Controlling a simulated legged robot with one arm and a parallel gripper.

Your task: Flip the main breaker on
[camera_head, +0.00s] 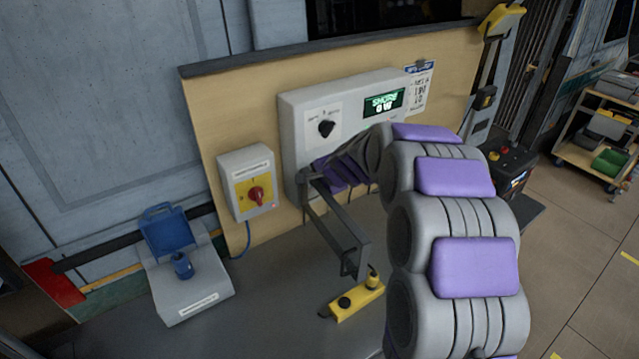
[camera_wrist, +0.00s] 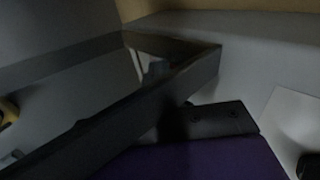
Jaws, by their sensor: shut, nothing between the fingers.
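A pale grey panel box (camera_head: 345,92) is on the tan board, with a black rotary knob (camera_head: 327,128) and a green-lit display (camera_head: 384,101) that reads "SHORE 0W". A dark grey U-shaped bar handle (camera_head: 335,222) sticks out from the box's lower left and slopes down toward me. It also crosses the wrist view (camera_wrist: 110,115). My gripper (camera_wrist: 215,118) is shut and empty, close beside the bars; I cannot tell whether it touches them. In the head view my purple-padded arm hides part of the gripper and the box's lower right.
A smaller white box with a red rotary switch (camera_head: 257,194) on a yellow plate is left of the panel. A grey unit with a blue lid (camera_head: 168,232) and a yellow block (camera_head: 357,300) stand on the grey surface below. A cart (camera_head: 605,140) stands at right.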

